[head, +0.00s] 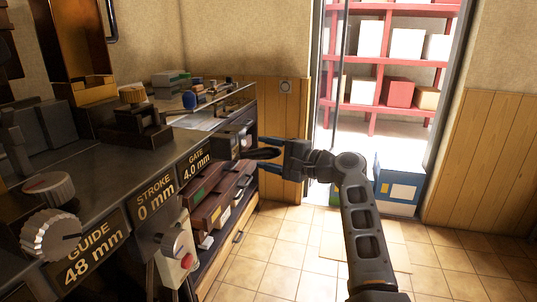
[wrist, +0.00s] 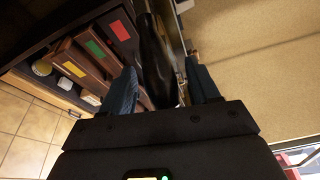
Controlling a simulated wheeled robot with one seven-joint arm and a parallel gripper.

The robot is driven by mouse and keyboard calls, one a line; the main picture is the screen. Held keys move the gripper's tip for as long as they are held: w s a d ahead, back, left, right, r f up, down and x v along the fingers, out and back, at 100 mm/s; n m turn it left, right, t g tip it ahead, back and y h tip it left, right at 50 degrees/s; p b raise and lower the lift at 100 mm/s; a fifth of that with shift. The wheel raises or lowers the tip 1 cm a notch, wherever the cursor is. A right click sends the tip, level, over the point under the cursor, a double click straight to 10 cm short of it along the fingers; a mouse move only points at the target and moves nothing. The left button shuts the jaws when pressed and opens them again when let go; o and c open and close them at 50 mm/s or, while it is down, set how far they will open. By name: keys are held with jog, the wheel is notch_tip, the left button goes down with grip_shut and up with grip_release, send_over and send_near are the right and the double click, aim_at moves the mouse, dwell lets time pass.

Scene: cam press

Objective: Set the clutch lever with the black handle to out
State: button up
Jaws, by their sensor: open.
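The clutch lever's black handle (head: 262,154) sticks out to the right from the front of the press bench, beside the GATE 4.0 mm label. In the wrist view the black handle (wrist: 155,60) runs lengthwise between my two blue fingers. My gripper (head: 268,155) is open around the handle, with one finger on each side of it; it also shows in the wrist view (wrist: 160,75). The handle looks close to the left finger in the wrist view, but I cannot tell if they touch. The lever's pivot and any in or out marking are not readable.
The bench front carries STROKE (head: 155,200) and GUIDE (head: 92,256) labels, knobs and a red button (head: 187,261). A shelf of brown binders (head: 207,213) lies below the handle. A blue box (head: 398,190) stands by the doorway.

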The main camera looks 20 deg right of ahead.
jog(key=shift+c, duration=0.2)
grip_shut()
jog(key=shift+s+f, duration=0.1)
